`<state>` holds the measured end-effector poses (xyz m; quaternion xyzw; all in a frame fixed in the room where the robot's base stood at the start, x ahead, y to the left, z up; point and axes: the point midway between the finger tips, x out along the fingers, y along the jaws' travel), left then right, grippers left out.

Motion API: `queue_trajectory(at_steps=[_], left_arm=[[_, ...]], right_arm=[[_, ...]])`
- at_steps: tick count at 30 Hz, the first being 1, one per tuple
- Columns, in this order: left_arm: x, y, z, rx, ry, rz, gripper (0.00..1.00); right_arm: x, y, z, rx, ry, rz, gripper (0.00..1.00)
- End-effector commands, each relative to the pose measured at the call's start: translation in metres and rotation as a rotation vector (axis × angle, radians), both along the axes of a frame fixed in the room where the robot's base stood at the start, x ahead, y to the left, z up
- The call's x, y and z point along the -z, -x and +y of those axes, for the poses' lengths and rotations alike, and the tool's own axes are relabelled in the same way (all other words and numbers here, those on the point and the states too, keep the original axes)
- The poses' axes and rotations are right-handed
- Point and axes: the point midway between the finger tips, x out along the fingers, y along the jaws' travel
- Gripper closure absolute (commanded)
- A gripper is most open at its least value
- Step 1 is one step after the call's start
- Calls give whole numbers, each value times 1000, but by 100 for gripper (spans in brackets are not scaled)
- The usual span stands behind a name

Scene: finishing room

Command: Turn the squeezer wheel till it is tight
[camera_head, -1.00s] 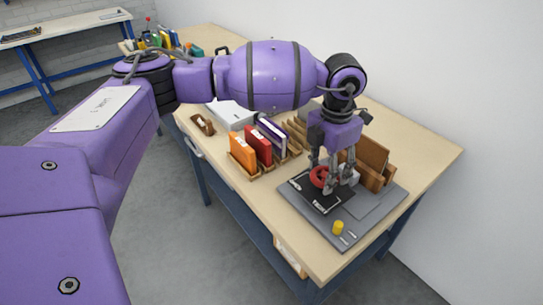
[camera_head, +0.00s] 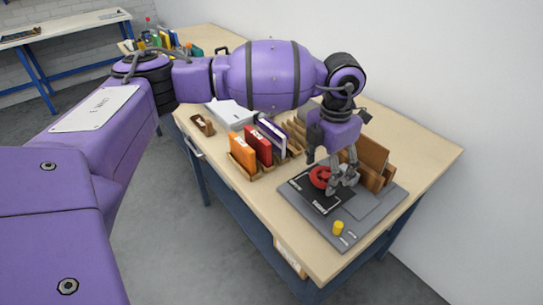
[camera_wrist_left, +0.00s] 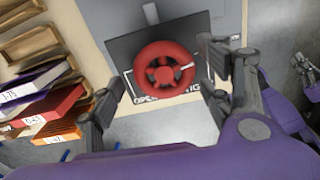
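The red squeezer wheel (camera_head: 319,177) lies on a black plate (camera_head: 311,195) on a grey board. In the left wrist view the wheel (camera_wrist_left: 163,69) shows whole, with spokes, a hub and a white mark on the right of its rim. Partly covered lettering runs along the plate below it. My left gripper (camera_head: 333,169) is above the wheel. In the wrist view its fingers (camera_wrist_left: 160,95) are spread wide, one left and one right of the wheel, with visible gaps. Grey finger-like parts at the right edge (camera_wrist_left: 305,72) appear to be my right gripper, too cut off to judge.
The grey board (camera_head: 367,218) also carries a yellow cylinder (camera_head: 338,228). Brown upright boards (camera_head: 373,155) stand close behind the gripper. Orange (camera_head: 242,152) and red binders (camera_head: 258,146) stand in wooden holders to the left. The wooden bench top (camera_head: 425,155) is clear at right.

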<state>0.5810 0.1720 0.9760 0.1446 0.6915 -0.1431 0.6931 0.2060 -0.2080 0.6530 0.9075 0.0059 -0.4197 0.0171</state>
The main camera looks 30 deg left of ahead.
Motion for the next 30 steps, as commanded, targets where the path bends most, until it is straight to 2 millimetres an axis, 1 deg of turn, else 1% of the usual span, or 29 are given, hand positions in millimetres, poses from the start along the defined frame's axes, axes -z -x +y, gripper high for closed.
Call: queue_trajectory(at_steps=[4,7,10,14,21,24,27,30], left_arm=[[0,0,-1,2,1,-1,29],[-2,0,-1,2,1,-1,29],[-11,-1,-1,2,3,-3,29],[-34,-1,-1,1,2,-5,29],[-85,0,-1,1,2,-2,29],[-102,0,-1,1,2,-2,29],[-112,0,0,0,1,-1,29],[-118,0,0,0,0,-1,29]], right_arm=[[0,-3,1,-2,-1,-5,100],[2,3,-1,-1,1,7,100],[2,3,-1,-1,1,6,100],[1,2,0,0,0,5,100],[1,2,0,1,1,4,100],[1,2,0,2,0,4,100],[1,2,0,2,0,4,100],[1,2,0,2,0,4,100]])
